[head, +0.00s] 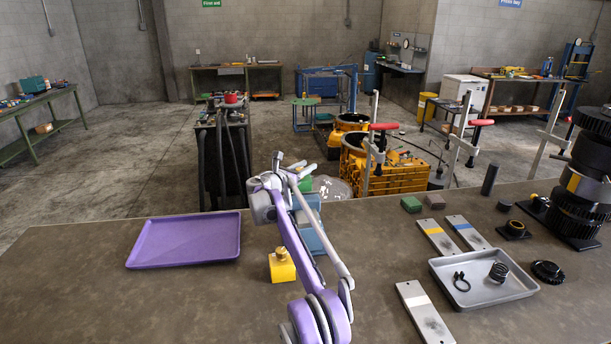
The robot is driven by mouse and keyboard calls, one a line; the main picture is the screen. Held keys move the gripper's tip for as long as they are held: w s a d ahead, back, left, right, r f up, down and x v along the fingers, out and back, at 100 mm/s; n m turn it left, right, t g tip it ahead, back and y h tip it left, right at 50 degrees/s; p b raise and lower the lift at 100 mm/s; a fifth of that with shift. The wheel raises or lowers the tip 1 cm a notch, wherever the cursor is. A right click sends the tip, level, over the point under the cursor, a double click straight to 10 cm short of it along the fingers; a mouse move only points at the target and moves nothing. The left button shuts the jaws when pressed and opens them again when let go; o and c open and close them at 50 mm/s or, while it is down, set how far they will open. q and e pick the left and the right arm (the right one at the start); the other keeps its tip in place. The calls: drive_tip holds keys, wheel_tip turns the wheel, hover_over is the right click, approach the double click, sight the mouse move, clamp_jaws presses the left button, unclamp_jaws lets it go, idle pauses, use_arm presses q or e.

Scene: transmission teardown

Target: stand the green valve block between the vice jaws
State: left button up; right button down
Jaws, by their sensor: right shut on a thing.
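My right arm rises from the bottom middle, and its gripper (301,174) is at the far edge of the bench, shut on a green piece (304,184). This looks like the green valve block, mostly hidden by my wrist. The blue vice (315,239) stands just below and behind my arm. Its jaws are largely covered, so I cannot tell whether the block is between them or above them. My left gripper is not in view.
A yellow block with a knob (282,267) stands left of my arm, near a purple tray (184,240). To the right are a dark green block (411,204), a brown block (435,200), metal plates (425,312) and a grey tray (483,293). The front left bench is clear.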

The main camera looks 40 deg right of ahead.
drive_tip(key=shift+f, duration=0.8)
drive_tip(key=shift+s, duration=0.25)
drive_tip(key=c, duration=0.9)
unclamp_jaws()
drive_tip(key=shift+w+f, duration=0.15)
drive_tip(key=shift+w, duration=0.05)
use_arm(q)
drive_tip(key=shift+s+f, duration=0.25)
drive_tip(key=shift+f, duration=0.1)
use_arm(e)
drive_tip(key=o, duration=0.4)
drive_tip(key=shift+s, duration=0.1)
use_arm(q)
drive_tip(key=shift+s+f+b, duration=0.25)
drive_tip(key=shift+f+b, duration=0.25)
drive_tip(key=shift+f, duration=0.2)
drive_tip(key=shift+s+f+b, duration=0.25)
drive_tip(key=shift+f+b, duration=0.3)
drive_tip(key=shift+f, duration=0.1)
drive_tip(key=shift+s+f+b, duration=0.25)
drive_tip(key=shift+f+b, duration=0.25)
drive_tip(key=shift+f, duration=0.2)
use_arm(e)
drive_tip(key=shift+v, duration=6.05)
